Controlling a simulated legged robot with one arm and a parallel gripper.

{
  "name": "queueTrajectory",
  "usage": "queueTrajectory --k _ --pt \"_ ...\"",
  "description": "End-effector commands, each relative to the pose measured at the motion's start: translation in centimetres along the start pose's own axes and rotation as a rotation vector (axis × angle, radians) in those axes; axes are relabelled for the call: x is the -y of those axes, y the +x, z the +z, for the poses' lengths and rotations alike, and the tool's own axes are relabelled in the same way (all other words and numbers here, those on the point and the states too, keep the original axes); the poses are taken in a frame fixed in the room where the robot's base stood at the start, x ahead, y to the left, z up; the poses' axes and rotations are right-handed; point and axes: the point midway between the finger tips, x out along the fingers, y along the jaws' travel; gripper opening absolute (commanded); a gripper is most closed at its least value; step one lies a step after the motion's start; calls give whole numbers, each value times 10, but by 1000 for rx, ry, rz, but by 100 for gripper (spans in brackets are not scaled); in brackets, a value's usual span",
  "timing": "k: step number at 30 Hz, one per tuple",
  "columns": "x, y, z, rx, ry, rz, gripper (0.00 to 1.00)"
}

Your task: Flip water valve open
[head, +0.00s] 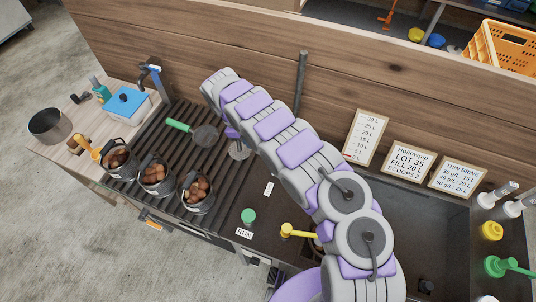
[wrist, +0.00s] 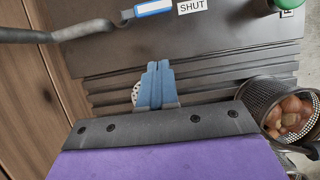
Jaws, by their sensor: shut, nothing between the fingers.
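The valve's blue lever (wrist: 152,9) shows at the top of the wrist view, at the end of a grey pipe (wrist: 82,30). It lies beside a white label reading SHUT (wrist: 192,6). My gripper (wrist: 157,68) is shut and empty, its blue fingers pointing towards the lever over the dark slatted rack. A clear gap separates the fingertips from the lever. In the head view my arm covers the lever and the fingers; the upright pipe (head: 301,78) shows behind the arm, and a small white label (head: 268,188) lies in front of it.
Mesh baskets of chestnuts (head: 196,193) stand on the slatted rack (head: 160,140); one also shows at right in the wrist view (wrist: 272,106). A green knob (head: 248,215) and a yellow handle (head: 298,231) sit along the front. A wooden wall (head: 230,50) closes the back.

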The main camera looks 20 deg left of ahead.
Motion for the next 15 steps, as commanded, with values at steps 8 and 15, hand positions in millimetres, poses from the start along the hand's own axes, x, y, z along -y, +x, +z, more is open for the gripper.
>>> queueTrajectory --k 8,15 --pt "6 2 -8 -10 -24 -4 0" --pt "6 2 -9 -9 -24 -3 0"
